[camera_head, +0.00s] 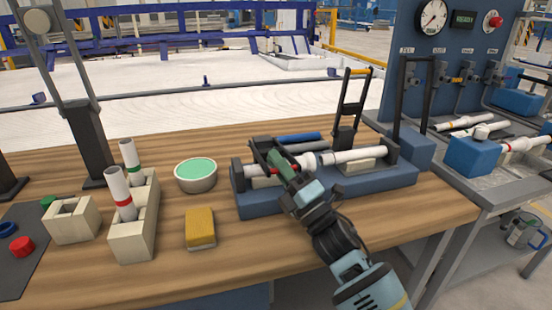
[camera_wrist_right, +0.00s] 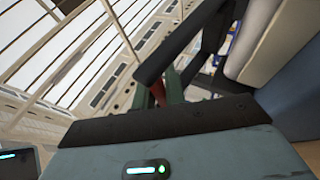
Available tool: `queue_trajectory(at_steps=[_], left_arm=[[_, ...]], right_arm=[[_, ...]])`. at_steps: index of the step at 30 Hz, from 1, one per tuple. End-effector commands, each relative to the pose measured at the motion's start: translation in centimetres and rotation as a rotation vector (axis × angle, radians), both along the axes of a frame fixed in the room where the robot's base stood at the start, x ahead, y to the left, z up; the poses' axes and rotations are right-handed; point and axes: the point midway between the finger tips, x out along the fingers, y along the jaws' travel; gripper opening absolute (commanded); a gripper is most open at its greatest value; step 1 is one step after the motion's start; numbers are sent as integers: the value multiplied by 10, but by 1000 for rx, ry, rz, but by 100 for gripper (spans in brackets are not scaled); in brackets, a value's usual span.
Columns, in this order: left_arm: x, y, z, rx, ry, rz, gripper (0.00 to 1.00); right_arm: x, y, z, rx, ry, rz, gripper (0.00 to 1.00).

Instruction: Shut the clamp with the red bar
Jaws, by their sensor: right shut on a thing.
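My right gripper (camera_head: 282,160) is at the left part of the blue pipe fixture (camera_head: 335,198). It is shut on the red bar (camera_wrist_right: 158,93) of the left clamp; in the right wrist view a little red shows between the greenish fingers. This clamp's black arms (camera_head: 258,155) lie low over the left white pipe (camera_head: 308,162). The gripper hides much of the clamp, so I cannot tell whether it is fully down. A second clamp (camera_head: 343,110), with an orange bar, stands upright behind the right white pipe (camera_head: 352,156). My left gripper is not in view.
A tall black frame (camera_head: 428,97) stands at the fixture's right end. Left of the fixture are a green-topped bowl (camera_head: 196,175), a yellow sponge-like block (camera_head: 200,227) and a cream holder (camera_head: 133,235) with two upright pipes. The wooden table front (camera_head: 270,245) is clear.

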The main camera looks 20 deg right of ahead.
Motion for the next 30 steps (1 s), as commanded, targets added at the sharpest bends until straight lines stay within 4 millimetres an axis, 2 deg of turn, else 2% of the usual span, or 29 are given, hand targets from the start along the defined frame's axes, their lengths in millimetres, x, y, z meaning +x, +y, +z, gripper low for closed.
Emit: queue_trajectory(at_steps=[15,16,21,30], left_arm=[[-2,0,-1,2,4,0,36],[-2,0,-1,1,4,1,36],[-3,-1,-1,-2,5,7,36],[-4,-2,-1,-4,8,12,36]], right_arm=[[-4,1,0,2,-13,9,0],[-4,1,0,2,-13,9,13],[-4,1,0,2,-12,8,34],[-4,0,-3,1,-6,5,34]])
